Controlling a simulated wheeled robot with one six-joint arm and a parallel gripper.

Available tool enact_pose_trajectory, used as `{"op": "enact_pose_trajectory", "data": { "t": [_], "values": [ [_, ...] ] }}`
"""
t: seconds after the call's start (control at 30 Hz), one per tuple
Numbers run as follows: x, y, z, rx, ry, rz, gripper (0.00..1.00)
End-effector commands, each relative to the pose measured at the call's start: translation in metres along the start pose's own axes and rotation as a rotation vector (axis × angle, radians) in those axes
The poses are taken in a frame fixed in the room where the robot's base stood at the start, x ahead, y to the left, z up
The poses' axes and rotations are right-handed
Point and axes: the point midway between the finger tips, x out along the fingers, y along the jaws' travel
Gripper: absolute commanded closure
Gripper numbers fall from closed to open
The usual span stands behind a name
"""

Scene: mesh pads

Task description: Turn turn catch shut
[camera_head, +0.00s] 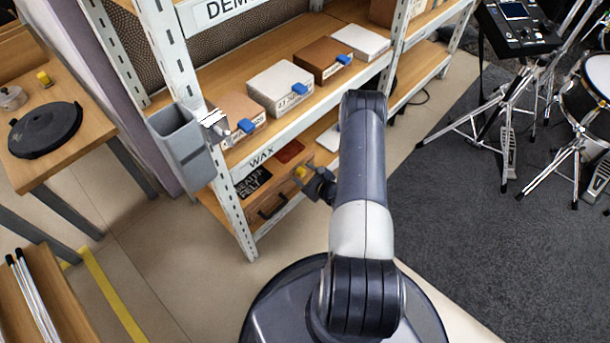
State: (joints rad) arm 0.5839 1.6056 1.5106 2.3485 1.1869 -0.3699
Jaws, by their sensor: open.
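A small yellow piece (301,171), which looks like the turn catch, is at the upper right of a brown wooden box front (262,212) on the shelf unit's bottom level. A dark handle (272,207) is on that front. The catch is too small to tell how it is turned. My gripper (314,183) is just right of the yellow piece, small and dark in this view, and partly hidden by my arm. It is open, with nothing visible in it. I cannot tell whether it touches the catch.
The white shelf post (228,195) and a grey bin (183,143) are left of the box. Above it, the shelf labelled WAX (262,157) holds several boxes with blue tabs. Drum stands (505,130) are at the right on dark carpet. Floor around my base is mostly clear.

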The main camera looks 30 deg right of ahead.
Motion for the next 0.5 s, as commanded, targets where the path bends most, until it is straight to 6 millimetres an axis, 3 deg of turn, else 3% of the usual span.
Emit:
{"op": "enact_pose_trajectory", "data": {
  "t": [0.13,0.5],
  "values": [
    [-0.0003,0.0,0.0,0.0,0.0,0.0,0.5],
    [-0.0005,0.0001,0.0,0.0,0.0,0.0,0.8]
  ]
}}
